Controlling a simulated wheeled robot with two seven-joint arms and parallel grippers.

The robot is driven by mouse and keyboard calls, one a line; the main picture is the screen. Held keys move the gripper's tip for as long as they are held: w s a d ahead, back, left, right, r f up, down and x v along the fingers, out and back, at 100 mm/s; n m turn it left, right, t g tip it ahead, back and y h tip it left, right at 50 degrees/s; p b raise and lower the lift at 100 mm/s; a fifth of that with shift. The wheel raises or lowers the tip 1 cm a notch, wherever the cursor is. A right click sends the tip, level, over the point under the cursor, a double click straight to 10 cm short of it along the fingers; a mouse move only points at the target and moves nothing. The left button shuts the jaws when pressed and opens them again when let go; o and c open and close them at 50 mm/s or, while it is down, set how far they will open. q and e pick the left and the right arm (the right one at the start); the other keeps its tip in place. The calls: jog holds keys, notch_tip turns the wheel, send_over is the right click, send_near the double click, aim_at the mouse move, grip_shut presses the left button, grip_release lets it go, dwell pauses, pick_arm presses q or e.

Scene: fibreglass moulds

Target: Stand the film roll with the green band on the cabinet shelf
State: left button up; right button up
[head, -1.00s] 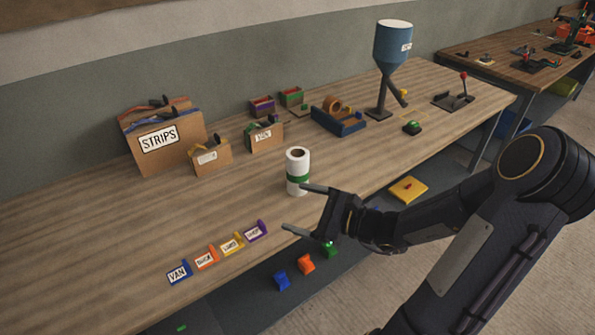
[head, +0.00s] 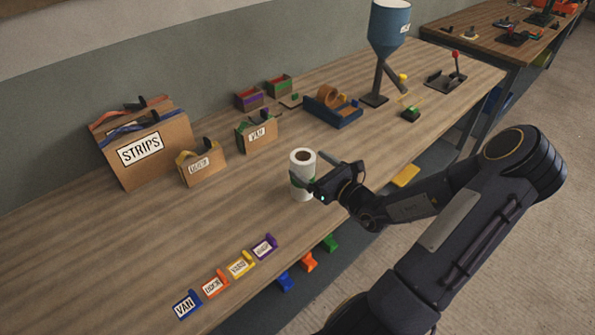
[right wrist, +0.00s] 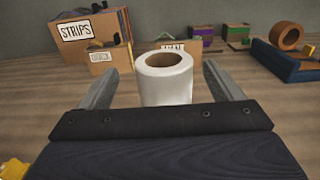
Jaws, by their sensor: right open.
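The film roll with the green band (head: 302,162) stands upright on the workbench, white with an open core at the top. It also shows in the right wrist view (right wrist: 165,82), where its lower part and green band are hidden behind my gripper body. My right gripper (head: 327,180) is at the roll. In the right wrist view its open fingers (right wrist: 158,88) stand to either side of the roll, with gaps visible on both sides. In the head view the gripper covers part of the green band. My left gripper and the cabinet shelf are not in view.
Cardboard boxes, one marked STRIPS (head: 150,160), stand behind the roll. A blue tape dispenser (head: 335,112) and a blue hopper (head: 390,30) on a stand are farther back right. Several small coloured labelled holders (head: 240,265) line the front edge.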

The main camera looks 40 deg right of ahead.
aim_at(298, 153)
jog(key=w+p, duration=0.1)
jog(key=w, duration=0.5)
jog(key=shift+f, duration=0.15)
jog(key=shift+c, duration=0.5)
jog(key=c, duration=1.7)
grip_shut()
